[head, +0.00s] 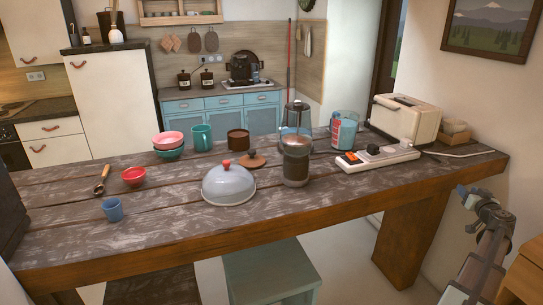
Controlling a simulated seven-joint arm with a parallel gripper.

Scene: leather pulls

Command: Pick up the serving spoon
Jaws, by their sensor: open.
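A spoon-like utensil (101,181) with a brownish handle and a small rounded end lies at the left part of the wooden table, just left of a small red bowl. It is small in the head view, so I cannot tell for certain that it is the serving spoon. My gripper (463,193) is at the far right, off the table's right end, well away from the utensil. It is open, and I see nothing held in it.
A stool (270,272) stands in front.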

